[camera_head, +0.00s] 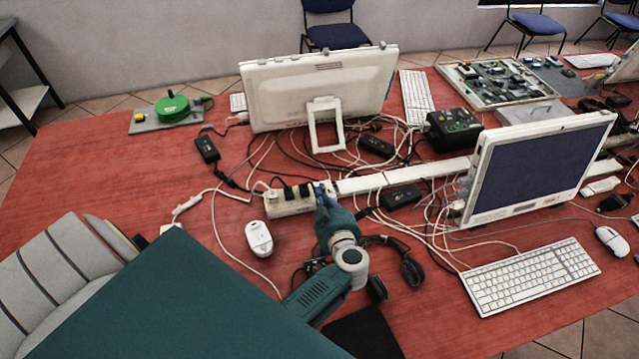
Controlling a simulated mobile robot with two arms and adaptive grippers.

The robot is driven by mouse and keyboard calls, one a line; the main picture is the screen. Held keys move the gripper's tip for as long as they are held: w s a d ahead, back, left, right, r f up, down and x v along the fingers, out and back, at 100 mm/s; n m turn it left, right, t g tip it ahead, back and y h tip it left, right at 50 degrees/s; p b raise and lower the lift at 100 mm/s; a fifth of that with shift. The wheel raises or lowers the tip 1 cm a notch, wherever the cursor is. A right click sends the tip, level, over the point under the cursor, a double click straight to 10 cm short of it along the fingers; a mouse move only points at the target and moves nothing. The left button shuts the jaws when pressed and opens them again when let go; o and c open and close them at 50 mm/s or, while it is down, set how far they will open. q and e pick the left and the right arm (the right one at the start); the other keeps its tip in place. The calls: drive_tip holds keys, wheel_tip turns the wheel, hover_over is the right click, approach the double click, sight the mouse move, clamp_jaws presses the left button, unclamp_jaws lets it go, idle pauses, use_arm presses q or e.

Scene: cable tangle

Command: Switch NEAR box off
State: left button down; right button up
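A white socket box (286,203) with several black plugs in it lies on the red table, at the near left end of a long white strip. It looks like the near box; its switch is too small to make out. My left gripper (325,197), with blue fingers on a teal wrist, is at the right end of this box. The fingers overlap the box's end in the picture, and I cannot tell whether they touch it. They are too small to show if they are open or shut. My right gripper is not in view.
Tangled cables run around the strip and the black adapters (400,197). A white mouse (259,238) lies left of my wrist, black headphones (411,271) to its right. Two monitors (318,85) (540,168) stand behind and right. A keyboard (530,277) lies front right. The table's left part is mostly clear.

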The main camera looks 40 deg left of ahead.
use_arm(q)
drive_tip(key=v, duration=0.6)
drive_tip(key=shift+d+r, duration=0.15)
drive_tip(key=shift+d, duration=0.15)
drive_tip(key=shift+s, duration=0.15)
